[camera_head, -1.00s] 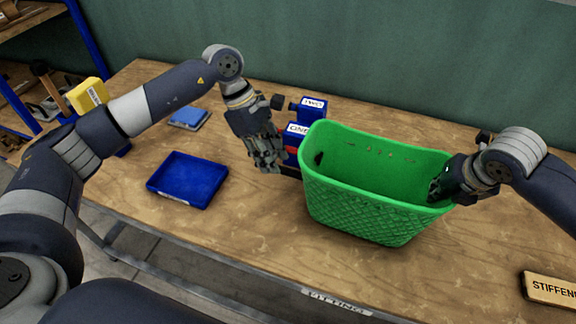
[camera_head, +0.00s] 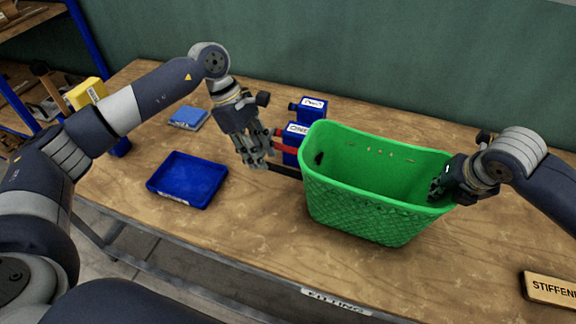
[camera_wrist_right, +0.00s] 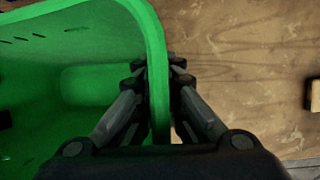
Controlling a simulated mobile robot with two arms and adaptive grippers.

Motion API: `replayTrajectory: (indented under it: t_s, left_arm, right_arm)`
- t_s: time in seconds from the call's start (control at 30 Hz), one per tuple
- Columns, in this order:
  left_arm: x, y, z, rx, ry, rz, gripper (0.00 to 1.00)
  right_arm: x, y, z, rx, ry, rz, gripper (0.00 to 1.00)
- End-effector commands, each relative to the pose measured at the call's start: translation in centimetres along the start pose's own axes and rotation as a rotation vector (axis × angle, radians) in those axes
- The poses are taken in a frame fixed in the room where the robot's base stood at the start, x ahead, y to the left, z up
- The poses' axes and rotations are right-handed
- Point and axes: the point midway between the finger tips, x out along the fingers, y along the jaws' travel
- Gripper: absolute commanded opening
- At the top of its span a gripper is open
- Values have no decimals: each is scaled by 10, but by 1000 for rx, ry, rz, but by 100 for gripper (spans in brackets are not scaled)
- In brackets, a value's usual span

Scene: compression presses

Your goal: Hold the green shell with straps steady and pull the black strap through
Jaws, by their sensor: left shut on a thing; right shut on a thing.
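The green shell (camera_head: 375,220) is an open, basket-like bin with a woven pattern, standing on the table. My right gripper (camera_head: 442,185) is shut on its right-hand wall. The right wrist view shows the fingers (camera_wrist_right: 158,80) on both sides of the green rim (camera_wrist_right: 155,50). A black strap (camera_head: 284,170) sticks out leftward from the shell's left end. My left gripper (camera_head: 259,163) is shut on the strap's outer end, left of the shell; its fingers hide the tip. A red strip (camera_head: 284,146) shows just above the black strap; I cannot tell whether it belongs to the shell.
Blue blocks labelled ONE (camera_head: 298,131) and TWO (camera_head: 313,105) stand behind the shell's left end. An empty blue tray (camera_head: 187,180) lies left of my left gripper. A blue pad (camera_head: 188,117) lies farther back. A wooden block reading STIFFEN (camera_head: 550,291) is at front right.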

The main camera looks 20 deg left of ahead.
Motion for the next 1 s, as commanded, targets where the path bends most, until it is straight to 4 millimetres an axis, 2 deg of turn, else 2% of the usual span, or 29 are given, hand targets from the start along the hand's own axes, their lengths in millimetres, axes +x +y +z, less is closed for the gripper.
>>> replayTrajectory:
  t_s: [0.37, 0.4, 0.5, 0.87, 1.0]
  left_arm:
    - [-4, -1, -12, -2, 3, -1, 0]
    - [-4, -1, -12, -1, 3, -1, 30]
    - [-4, 0, -12, -1, 2, -1, 53]
    - [-6, 0, -10, 0, 1, 1, 54]
    - [-20, 1, -11, 0, 1, 4, 54]
  right_arm:
    - [0, -2, 1, 4, -2, -5, 0]
    - [0, -2, 1, 4, -2, -5, 0]
    - [0, -2, 1, 4, -2, -5, 0]
    - [0, 0, 1, 1, -1, -1, 0]
    - [0, 0, 0, 1, -1, 0, 0]
